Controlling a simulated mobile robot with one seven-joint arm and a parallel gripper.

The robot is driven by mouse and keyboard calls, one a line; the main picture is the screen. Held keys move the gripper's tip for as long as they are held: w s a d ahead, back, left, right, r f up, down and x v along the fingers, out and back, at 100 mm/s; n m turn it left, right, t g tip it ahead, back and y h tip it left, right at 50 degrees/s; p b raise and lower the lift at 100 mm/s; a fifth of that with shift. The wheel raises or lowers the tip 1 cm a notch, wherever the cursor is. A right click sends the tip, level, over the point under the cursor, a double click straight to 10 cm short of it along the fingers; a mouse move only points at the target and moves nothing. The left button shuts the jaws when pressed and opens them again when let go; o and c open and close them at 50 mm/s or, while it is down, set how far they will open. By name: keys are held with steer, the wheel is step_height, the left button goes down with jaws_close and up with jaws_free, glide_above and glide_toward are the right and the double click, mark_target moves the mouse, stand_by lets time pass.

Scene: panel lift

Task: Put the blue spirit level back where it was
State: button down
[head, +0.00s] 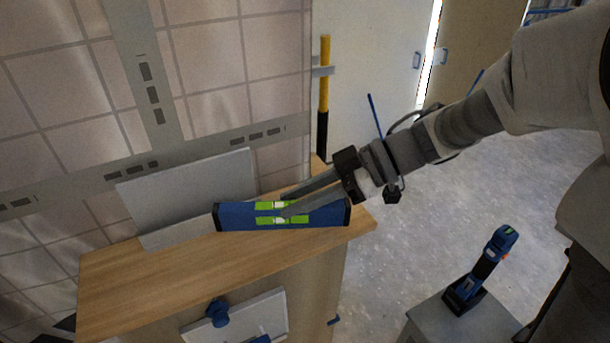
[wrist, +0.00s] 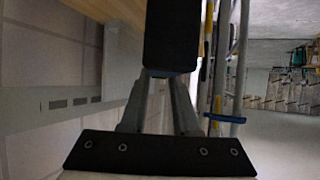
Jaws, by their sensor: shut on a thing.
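The blue spirit level (head: 240,217) has black end caps and green vial parts. It lies lengthwise along the wooden top of a cabinet (head: 150,285), near its right end, at or just above the surface; I cannot tell whether it touches. My gripper (head: 283,204) reaches in from the right and is shut on the level near its middle, with the fingers across the green parts. In the wrist view the two grey fingers (wrist: 160,95) run up to a dark block, likely the level, which hides what lies beyond it.
A grey panel (head: 190,195) leans on the tiled wall behind the level. A yellow and black handle (head: 324,95) stands at the cabinet's back right corner. A blue power tool (head: 482,270) stands on a grey box (head: 455,322) at the lower right. The cabinet top's left front is clear.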

mark_target(298, 219)
steer(key=shift+f+b, duration=0.45)
steer(key=shift+f, duration=1.7)
steer(key=shift+f, duration=0.15)
steer(key=c, duration=0.7)
jaws_free()
steer(key=shift+o, duration=0.2)
